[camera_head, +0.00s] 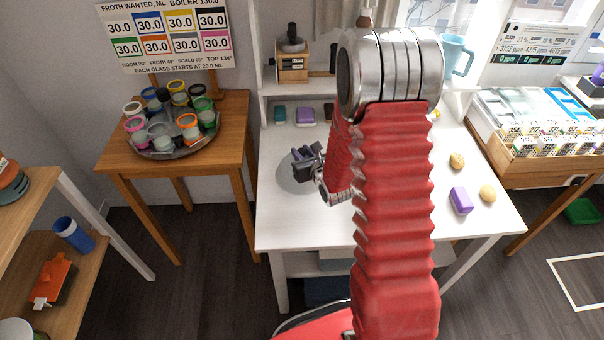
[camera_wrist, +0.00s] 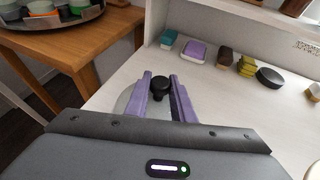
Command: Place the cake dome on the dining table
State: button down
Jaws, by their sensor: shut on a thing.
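My gripper (camera_head: 304,156) is over the left part of the white table (camera_head: 290,225). In the wrist view, its purple fingers (camera_wrist: 160,84) are on either side of a black round knob and shut on it. The knob belongs to the cake dome (camera_wrist: 122,103), whose clear, greyish body shows beside the left finger. In the head view the dome (camera_head: 290,181) is a faint grey round shape below my gripper, partly hidden by it. I cannot tell whether its rim touches the tabletop.
A wooden table (camera_head: 172,155) with a tray of jars stands left. The table's front left is clear.

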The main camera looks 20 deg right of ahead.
jog(key=shift+f, duration=0.2)
jog(key=c, duration=1.1)
grip_release()
